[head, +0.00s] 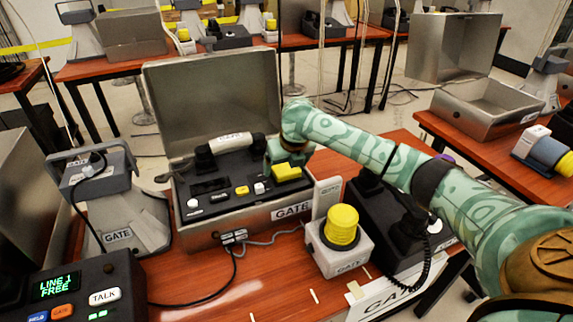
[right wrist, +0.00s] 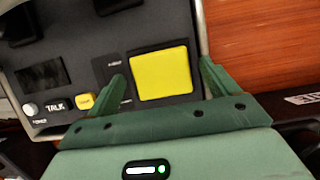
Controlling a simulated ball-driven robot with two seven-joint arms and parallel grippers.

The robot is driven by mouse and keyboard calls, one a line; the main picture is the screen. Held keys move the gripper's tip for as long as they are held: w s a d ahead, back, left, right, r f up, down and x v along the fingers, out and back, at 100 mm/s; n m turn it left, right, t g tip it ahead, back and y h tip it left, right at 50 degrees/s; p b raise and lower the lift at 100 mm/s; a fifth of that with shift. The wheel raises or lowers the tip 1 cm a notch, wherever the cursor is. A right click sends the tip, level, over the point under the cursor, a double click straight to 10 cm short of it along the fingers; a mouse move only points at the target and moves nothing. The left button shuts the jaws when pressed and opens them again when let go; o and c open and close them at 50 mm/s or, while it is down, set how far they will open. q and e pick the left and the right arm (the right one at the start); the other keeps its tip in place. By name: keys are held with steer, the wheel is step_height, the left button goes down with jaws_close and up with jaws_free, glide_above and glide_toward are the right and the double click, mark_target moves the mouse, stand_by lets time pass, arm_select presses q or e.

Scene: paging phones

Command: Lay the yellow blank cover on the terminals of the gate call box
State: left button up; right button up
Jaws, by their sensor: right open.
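The gate call box (head: 292,211) is an open grey metal case with a GATE label and its lid raised. Its dark panel carries a handset, a small screen and buttons. The yellow blank cover (head: 287,172) lies at the right end of the panel; in the right wrist view (right wrist: 162,75) it is a flat square within a dark outline. No terminals show; whether they are under the cover cannot be seen. My right gripper (right wrist: 162,72) is open, its fingers to either side of the cover, apparently not touching it. My left gripper is not in view.
A white GATE box with a yellow lamp (head: 342,228) stands right of the case, near a black desk phone (head: 385,228). A grey GATE horn speaker (head: 122,220) and a dark LINE 1 console (head: 85,290) stand left. Cables cross the front of the table.

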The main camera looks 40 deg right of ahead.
arm_select(q)
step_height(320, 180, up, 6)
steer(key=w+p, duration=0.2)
steer(key=p, duration=0.4)
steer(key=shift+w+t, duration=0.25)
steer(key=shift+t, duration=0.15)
arm_select(e)
steer(key=v, duration=1.1)
steer(key=shift+s+r, duration=0.25)
steer(key=shift+r, duration=0.05)
